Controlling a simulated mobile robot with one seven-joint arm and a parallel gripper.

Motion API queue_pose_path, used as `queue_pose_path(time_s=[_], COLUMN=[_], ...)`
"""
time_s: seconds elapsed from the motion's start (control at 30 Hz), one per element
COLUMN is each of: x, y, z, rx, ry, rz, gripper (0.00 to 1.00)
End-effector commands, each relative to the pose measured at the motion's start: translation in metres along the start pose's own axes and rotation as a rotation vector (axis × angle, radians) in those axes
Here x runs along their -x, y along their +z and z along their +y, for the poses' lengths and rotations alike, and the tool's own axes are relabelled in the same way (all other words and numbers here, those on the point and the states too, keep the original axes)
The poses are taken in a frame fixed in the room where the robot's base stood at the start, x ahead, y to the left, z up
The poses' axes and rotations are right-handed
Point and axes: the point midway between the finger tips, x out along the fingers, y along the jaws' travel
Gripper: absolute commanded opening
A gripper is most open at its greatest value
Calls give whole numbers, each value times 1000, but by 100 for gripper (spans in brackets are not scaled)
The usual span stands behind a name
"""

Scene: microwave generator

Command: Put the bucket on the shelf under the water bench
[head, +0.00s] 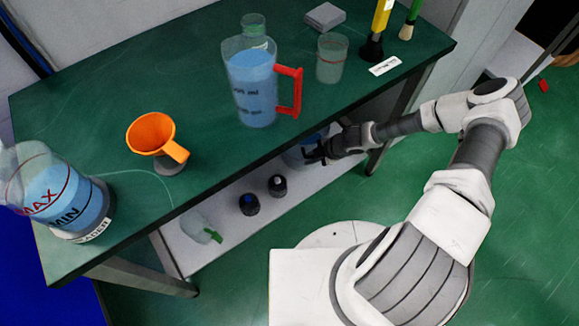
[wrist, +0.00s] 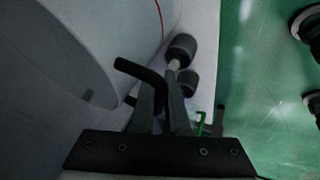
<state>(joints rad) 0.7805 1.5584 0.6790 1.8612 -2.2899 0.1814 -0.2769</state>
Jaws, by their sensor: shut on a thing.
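The bucket (head: 296,157) is a pale, bluish see-through vessel, mostly hidden by the bench edge and my gripper in the head view. It fills the left of the wrist view as a large grey curved wall (wrist: 60,60) with a thin red line. My gripper (head: 317,152) is beside it under the front edge of the water bench (head: 200,85). In the wrist view my gripper (wrist: 165,90) is shut on the bucket's black handle (wrist: 138,70). The white shelf (head: 235,222) lies below the bench top. I cannot tell whether the bucket's base touches the shelf.
A blue-filled jug (head: 252,88), an orange funnel (head: 152,133) and a beaker (head: 331,58) are on the bench top. A bench leg (head: 376,155) is at right.

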Motion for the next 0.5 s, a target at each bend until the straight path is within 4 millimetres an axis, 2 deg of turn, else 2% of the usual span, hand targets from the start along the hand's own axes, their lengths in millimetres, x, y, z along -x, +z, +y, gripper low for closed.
queue_pose_path(time_s=[0.03,0.2,0.5], x=[-15,-42,-60], y=[-6,-19,-22], z=[3,10,11], rx=[6,4,2], ry=[3,2,3], rz=[5,3,1], gripper=[0,0,0])
